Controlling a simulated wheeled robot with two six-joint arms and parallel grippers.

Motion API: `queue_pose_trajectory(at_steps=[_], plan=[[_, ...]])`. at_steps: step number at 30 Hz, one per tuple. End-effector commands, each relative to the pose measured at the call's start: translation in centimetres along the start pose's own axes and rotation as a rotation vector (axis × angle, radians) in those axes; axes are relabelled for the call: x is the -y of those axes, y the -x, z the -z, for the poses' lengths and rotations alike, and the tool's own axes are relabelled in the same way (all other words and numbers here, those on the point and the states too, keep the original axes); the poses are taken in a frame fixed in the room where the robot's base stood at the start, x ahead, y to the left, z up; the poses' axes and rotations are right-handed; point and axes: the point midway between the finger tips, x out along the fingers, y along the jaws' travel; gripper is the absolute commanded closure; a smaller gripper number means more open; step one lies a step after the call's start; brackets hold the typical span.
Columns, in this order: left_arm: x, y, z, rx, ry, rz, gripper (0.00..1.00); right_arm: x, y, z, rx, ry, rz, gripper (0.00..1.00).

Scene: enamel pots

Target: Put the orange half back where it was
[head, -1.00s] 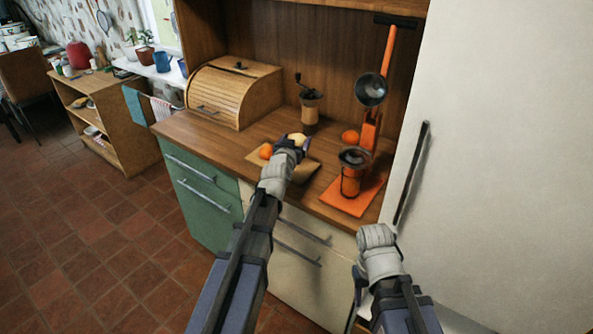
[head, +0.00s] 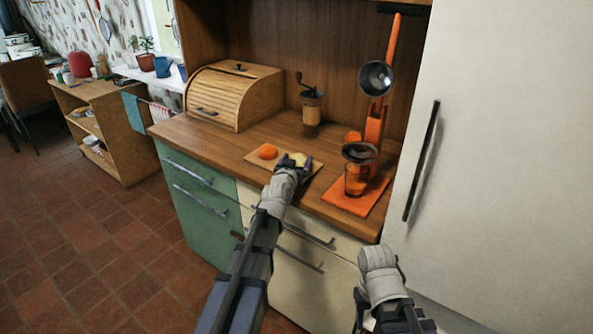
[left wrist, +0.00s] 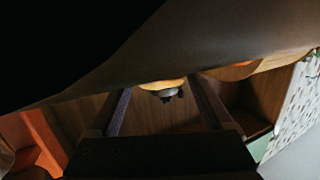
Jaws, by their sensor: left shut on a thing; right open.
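In the head view an orange half (head: 298,159) with a pale yellowish top is in my left gripper (head: 293,163), at the right part of the cutting board (head: 313,170). I cannot tell whether it touches the board. In the left wrist view the half (left wrist: 162,85) shows between the two fingers, partly cut off by a dark brown surface. Another orange piece (head: 267,151) lies on the board's left part; its edge also shows in the left wrist view (left wrist: 243,64). My right arm is at the lower right of the head view; its gripper is hidden behind its wrist.
An orange juicer (head: 372,125) with a raised lever and a glass (head: 356,182) stands to the right. An orange (head: 353,136) is partly hidden behind it. A coffee grinder (head: 311,108) and bread box (head: 235,95) stand behind. A white door (head: 500,150) bounds the right.

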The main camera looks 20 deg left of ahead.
Motion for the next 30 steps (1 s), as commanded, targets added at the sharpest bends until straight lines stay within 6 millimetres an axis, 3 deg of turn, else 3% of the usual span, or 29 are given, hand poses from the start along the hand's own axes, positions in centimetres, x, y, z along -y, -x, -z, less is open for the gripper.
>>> queue_pose_trajectory(at_steps=[1, 3, 16, 17, 21, 30], plan=[[0.00, -0.20, -1.30, 0.000, 0.000, 0.000, 0.82, 0.13, -1.31, 0.08, 0.000, 0.000, 0.000, 0.50], [0.00, -0.27, -1.76, 0.000, 0.000, 0.000, 0.82, 0.17, -1.78, 0.11, 0.000, 0.000, 0.000, 0.50], [0.01, -0.31, -2.04, 0.000, 0.000, 0.000, 0.82, 0.20, -2.06, 0.12, 0.000, 0.000, 0.000, 0.50], [0.01, -0.29, -1.87, 0.000, 0.000, 0.000, 0.13, 0.18, -1.88, 0.11, 0.000, 0.000, 0.000, 0.50], [0.01, -0.28, -1.84, 0.000, 0.000, 0.000, 0.00, 0.18, -1.85, 0.11, 0.000, 0.000, 0.000, 0.50], [0.01, -0.25, -1.64, 0.000, 0.000, 0.000, 0.00, 0.16, -1.65, 0.10, 0.000, 0.000, 0.000, 0.50]])
